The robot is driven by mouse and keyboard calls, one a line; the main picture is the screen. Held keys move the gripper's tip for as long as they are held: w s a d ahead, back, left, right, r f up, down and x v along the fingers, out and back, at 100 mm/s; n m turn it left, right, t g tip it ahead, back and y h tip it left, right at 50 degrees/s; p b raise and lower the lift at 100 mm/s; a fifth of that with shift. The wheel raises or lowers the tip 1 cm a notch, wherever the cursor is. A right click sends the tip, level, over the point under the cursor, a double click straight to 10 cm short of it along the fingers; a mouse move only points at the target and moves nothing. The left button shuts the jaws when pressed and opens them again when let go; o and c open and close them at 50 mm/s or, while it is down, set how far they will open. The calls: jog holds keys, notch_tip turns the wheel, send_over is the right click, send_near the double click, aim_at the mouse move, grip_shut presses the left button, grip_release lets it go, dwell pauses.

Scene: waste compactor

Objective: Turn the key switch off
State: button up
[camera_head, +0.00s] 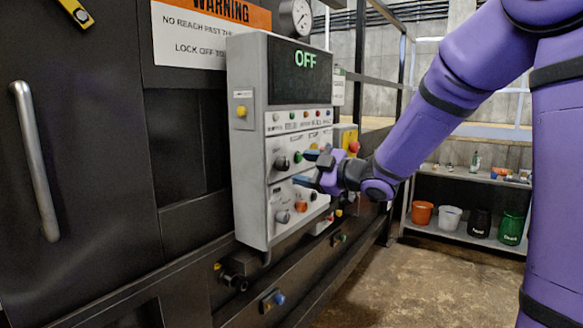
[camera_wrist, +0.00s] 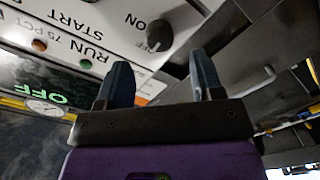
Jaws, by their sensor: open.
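The control box (camera_head: 250,190) is grey and fixed to the dark machine. Its green display (camera_head: 306,59) reads OFF. A black rotary switch (camera_head: 281,163) sits at the left of the middle panel row. In the wrist view this switch (camera_wrist: 160,36) is beside an ON label, with smaller lettering on its face; I take it as the key switch, though no separate key shows. My gripper (camera_head: 308,167) is close to the panel, right of the switch. In the wrist view my gripper's two dark blue fingers (camera_wrist: 162,70) are apart and empty. The switch lies beyond their tips, not between them.
Lower knobs, including an orange one (camera_head: 301,206), and a red button (camera_head: 354,146) are close to my gripper. A long handle (camera_head: 35,160) projects at left. A shelf with buckets (camera_head: 449,218) stands at right. The floor (camera_head: 410,285) between is clear.

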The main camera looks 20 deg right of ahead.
jog(key=v, duration=0.4)
jog(key=shift+s+d, duration=0.2)
jog(key=shift+s, duration=0.05)
jog(key=s+d+r+m+g+h, duration=0.2)
jog(key=s+d+m+h, duration=0.3)
jog(key=s+m+h, duration=0.7)
jog(key=s+a+f+m+g, duration=0.2)
jog(key=s+g, duration=0.1)
jog(key=s, duration=0.5)
jog(key=s+a+f+m+g+y, duration=0.1)
jog(key=s+g, duration=0.3)
jog(key=s, duration=0.5)
jog(key=shift+a+f+m, duration=0.7)
jog(key=shift+f+m, duration=0.1)
jog(key=shift+f, duration=0.05)
jog(key=shift+c, duration=0.4)
